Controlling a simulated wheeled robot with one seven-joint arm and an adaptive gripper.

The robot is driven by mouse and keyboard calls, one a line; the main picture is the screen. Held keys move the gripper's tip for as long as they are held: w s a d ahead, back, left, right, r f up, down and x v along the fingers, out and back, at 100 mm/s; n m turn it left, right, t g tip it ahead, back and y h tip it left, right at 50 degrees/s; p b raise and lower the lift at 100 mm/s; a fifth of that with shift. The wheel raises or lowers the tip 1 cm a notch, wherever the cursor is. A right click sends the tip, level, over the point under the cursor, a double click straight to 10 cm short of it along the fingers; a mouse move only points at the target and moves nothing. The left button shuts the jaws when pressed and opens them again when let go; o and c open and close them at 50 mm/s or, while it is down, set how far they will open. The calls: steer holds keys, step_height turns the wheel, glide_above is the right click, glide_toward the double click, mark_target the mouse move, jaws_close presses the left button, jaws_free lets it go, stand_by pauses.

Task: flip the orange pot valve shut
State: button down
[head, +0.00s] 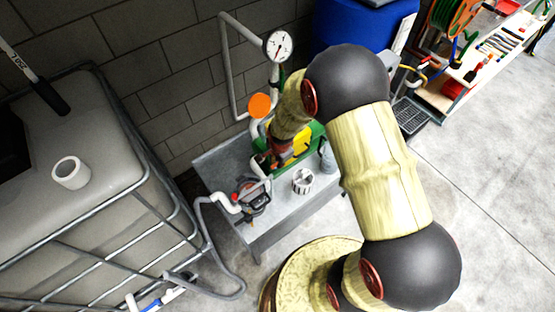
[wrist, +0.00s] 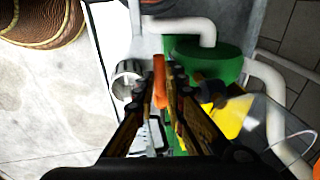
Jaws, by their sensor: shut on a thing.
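The orange valve handle (wrist: 159,82) is a narrow upright bar in the middle of the wrist view. My gripper (wrist: 160,76) has its two dark fingers on either side of it, shut on it. A green rounded pot (wrist: 216,60) is just right of the handle, with a white pipe (wrist: 190,27) bending over it. In the head view my arm comes down over the bench, and the gripper end hides the handle there. How far the handle is turned cannot be told.
A grey bench (head: 222,165) carries a green crate (head: 318,132), a slotted metal cup (head: 303,181) and a grey bottle (head: 327,157). A dial gauge (head: 278,45) and an orange disc (head: 260,105) stand on pipes behind. A caged tank (head: 110,170) is left. Open floor lies right.

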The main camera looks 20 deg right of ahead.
steer(key=shift+s, duration=0.1)
steer(key=c, duration=2.1)
jaws_free()
steer(key=v, duration=1.2)
